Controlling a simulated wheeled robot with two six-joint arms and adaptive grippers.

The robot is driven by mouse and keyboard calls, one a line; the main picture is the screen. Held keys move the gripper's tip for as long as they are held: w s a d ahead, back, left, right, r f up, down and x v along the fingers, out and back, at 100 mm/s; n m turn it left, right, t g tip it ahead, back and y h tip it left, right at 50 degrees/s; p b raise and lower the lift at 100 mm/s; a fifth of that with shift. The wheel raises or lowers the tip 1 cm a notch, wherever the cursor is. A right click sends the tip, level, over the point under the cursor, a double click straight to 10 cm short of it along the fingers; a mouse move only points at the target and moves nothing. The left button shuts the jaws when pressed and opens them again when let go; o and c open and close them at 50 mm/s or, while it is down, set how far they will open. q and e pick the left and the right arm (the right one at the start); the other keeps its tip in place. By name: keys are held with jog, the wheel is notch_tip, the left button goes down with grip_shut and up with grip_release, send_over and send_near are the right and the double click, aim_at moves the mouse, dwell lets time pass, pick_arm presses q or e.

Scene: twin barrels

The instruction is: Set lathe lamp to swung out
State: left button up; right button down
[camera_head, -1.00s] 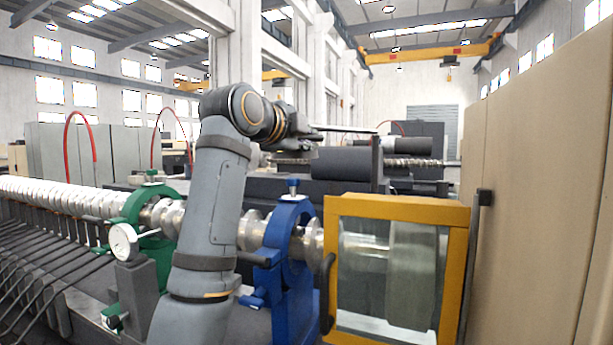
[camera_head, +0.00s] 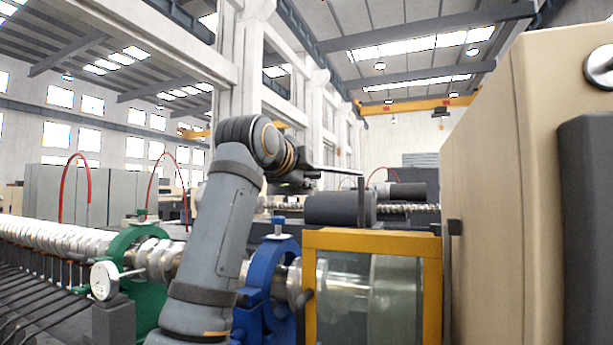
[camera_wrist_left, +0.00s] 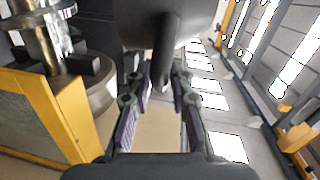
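What looks like the lathe lamp is a dark horizontal cylinder (camera_head: 340,208) behind the yellow-framed guard, with an upright dark post (camera_head: 361,202) at its right end. A thin flat bar (camera_head: 335,170) runs above it towards my left gripper (camera_head: 294,181); I cannot tell whether the bar belongs to the lamp. In the left wrist view my left gripper (camera_wrist_left: 163,85) has its fingers apart, with a dark rod (camera_wrist_left: 167,50) reaching down between the tips from a large dark body (camera_wrist_left: 168,18). Contact with the rod is unclear. My right gripper is not in view.
The yellow-framed guard (camera_head: 372,240) stands low in front, with a blue steady rest (camera_head: 270,275) and a green one (camera_head: 135,265) to its left along the shaft. A tall beige cabinet (camera_head: 500,190) blocks the right side.

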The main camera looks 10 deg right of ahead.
pick_arm(q)
jog(key=shift+o, duration=0.9)
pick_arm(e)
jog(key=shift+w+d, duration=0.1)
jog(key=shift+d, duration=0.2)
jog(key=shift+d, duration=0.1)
pick_arm(q)
jog(key=shift+s+a, duration=0.1)
jog(key=shift+a, duration=0.05)
jog(key=v, duration=1.1)
jog(key=shift+s+a, duration=0.15)
jog(key=shift+s, duration=0.15)
jog(key=shift+f, duration=0.1)
